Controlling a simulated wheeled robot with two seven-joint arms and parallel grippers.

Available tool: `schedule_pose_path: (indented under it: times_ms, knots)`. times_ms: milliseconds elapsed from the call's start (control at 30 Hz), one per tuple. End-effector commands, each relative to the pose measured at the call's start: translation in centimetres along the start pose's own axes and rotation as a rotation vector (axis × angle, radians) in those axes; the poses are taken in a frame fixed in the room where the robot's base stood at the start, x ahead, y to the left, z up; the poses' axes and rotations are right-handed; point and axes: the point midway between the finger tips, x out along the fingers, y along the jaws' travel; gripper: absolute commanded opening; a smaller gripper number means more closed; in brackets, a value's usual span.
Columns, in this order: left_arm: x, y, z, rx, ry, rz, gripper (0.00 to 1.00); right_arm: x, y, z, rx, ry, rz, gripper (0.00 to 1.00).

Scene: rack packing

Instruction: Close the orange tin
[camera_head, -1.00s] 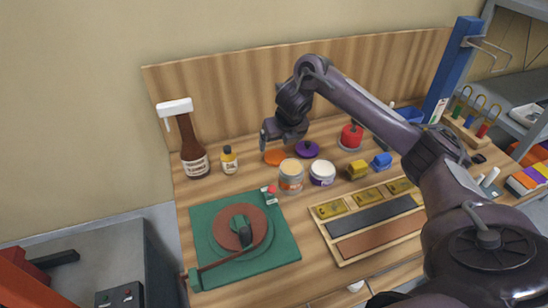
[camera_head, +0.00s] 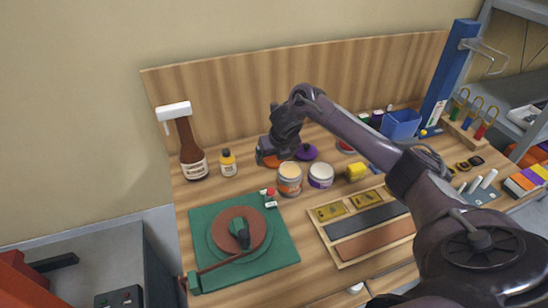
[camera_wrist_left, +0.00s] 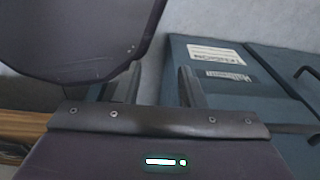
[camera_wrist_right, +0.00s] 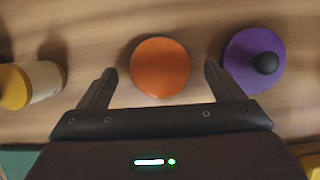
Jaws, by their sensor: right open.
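The orange tin (camera_head: 289,180) stands open on the wooden worktop, pale contents showing at its mouth. The round orange lid (camera_wrist_right: 160,67) lies flat on the wood behind it, partly hidden by my gripper in the head view (camera_head: 272,161). My right gripper (camera_head: 263,157) is open above the lid. In the right wrist view its fingertips (camera_wrist_right: 160,70) stand on either side of the lid, with gaps and nothing held. The tin is hidden in that view. My left gripper (camera_wrist_left: 158,88) shows only in its wrist view, open and empty, away from the worktop.
A purple lid (camera_wrist_right: 252,72) with a black knob lies close right of the right finger. A yellow-capped bottle (camera_head: 228,163) and brown bottle (camera_head: 190,150) stand left. A green board (camera_head: 285,245) is in front.

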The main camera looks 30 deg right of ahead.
Motion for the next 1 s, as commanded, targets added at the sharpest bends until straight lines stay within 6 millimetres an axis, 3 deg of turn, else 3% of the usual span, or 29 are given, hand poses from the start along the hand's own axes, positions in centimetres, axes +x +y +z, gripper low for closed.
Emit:
schedule_pose_path:
  times_ms: [433, 800, 1000]
  knots:
    - [-0.05, 0.01, -0.03, 0.0, 0.0, 0.0, 0.36, 0.8, 0.01, -0.04, -0.002, 0.0, 0.0, 0.87]
    - [-0.05, 0.02, -0.02, 0.0, 0.0, 0.0, 0.36, 0.77, -0.01, -0.03, -0.001, -0.001, 0.0, 0.4]
    - [-0.04, 0.02, -0.02, 0.0, 0.0, 0.0, 0.36, 0.75, -0.01, -0.01, -0.001, -0.001, 0.0, 0.4]
